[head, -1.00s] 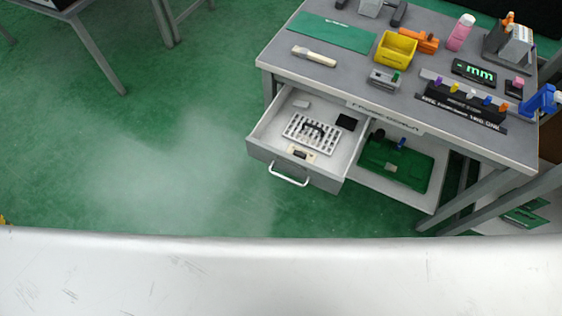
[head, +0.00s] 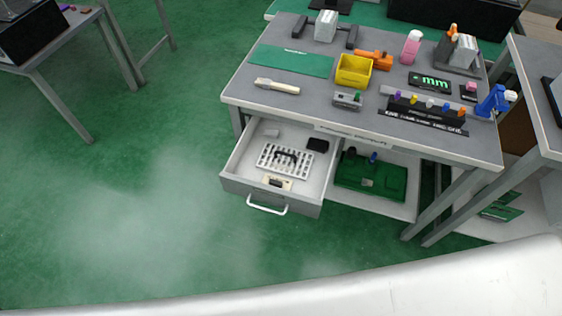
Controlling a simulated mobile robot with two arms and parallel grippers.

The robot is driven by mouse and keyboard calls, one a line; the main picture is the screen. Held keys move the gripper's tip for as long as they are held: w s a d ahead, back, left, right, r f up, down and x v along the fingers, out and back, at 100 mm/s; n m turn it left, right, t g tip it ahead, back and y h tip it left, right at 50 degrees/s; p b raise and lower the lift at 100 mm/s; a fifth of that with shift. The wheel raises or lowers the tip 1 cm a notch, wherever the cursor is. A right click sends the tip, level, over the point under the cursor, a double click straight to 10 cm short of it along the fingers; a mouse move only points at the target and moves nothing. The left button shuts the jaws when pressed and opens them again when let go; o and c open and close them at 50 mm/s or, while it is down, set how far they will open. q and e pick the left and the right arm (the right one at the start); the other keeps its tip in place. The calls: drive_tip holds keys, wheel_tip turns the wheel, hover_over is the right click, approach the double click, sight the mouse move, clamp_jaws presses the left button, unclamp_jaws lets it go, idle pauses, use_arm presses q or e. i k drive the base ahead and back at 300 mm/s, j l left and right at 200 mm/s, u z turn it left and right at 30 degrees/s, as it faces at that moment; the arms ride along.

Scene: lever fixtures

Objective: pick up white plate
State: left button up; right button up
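In the head view, a white plate-like rack with a grid of holes and a dark handle (head: 285,160) lies flat inside an open drawer (head: 242,190). I cannot tell for sure that it is the white plate; no other plate shows. A small white block (head: 271,133), a black box (head: 317,145) and a small pale piece with a dark middle (head: 277,182) lie beside it in the drawer. Neither of my grippers is in view.
The drawer sticks out below a grey workbench (head: 230,92) holding a yellow bin (head: 354,70), a green mat (head: 291,60) and tools. A lower shelf holds a green board (head: 370,177). Another table (head: 545,100) stands at right. Green floor (head: 110,180) is clear at left.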

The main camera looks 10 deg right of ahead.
sight(270, 164)
drive_tip(key=j+z, duration=0.45)
drive_tip(key=j, duration=1.25)
